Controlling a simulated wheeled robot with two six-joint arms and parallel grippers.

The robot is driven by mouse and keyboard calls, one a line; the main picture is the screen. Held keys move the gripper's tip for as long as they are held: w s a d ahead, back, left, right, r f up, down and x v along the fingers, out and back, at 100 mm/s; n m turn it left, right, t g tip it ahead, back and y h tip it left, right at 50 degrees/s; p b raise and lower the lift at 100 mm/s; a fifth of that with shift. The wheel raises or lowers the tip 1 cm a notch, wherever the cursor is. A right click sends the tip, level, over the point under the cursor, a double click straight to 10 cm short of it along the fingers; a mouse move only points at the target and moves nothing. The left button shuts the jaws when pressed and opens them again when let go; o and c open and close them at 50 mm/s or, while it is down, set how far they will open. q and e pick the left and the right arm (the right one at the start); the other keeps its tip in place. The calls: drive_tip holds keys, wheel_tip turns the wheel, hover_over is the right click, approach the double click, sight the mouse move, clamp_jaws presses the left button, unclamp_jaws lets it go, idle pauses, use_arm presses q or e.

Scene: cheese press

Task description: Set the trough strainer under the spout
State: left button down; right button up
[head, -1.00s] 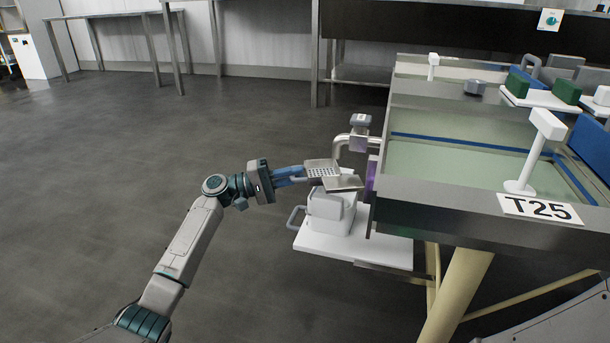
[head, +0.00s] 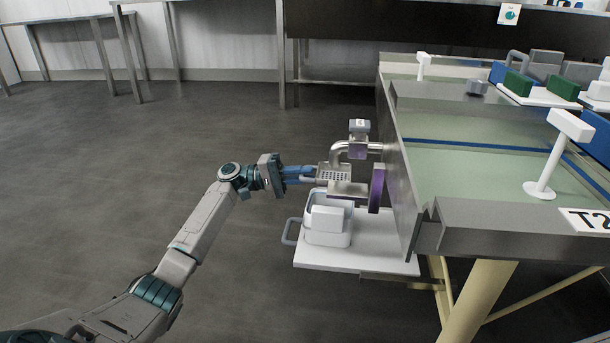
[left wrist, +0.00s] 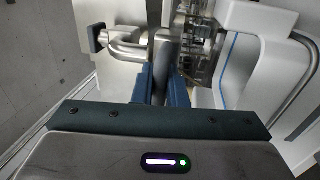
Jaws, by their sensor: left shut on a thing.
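The trough strainer (head: 347,188) is a small grey metal piece with a perforated plate. My left gripper (head: 312,174), with blue fingers, is shut on its left end and holds it in the air above the white shelf. The spout (head: 340,153) is a bent metal pipe with a valve on top, coming out of the trough's left side. The strainer's perforated part is below the spout's mouth; whether they touch I cannot tell. In the left wrist view a grey part (left wrist: 165,60) stands between the blue fingers. My right gripper is not in view.
A white shelf (head: 375,258) under the spout holds white containers (head: 328,228) just below the strainer. Open floor lies to the left.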

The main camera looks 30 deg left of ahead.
use_arm(q)
drive_tip(key=shift+w, duration=0.1)
drive_tip(key=c, duration=1.5)
unclamp_jaws()
drive_tip(key=shift+c, duration=0.2)
drive_tip(key=p+v, duration=0.4)
drive_tip(key=v, duration=0.6)
drive_tip(key=shift+a, duration=0.4)
drive_tip(key=shift+f, duration=0.15)
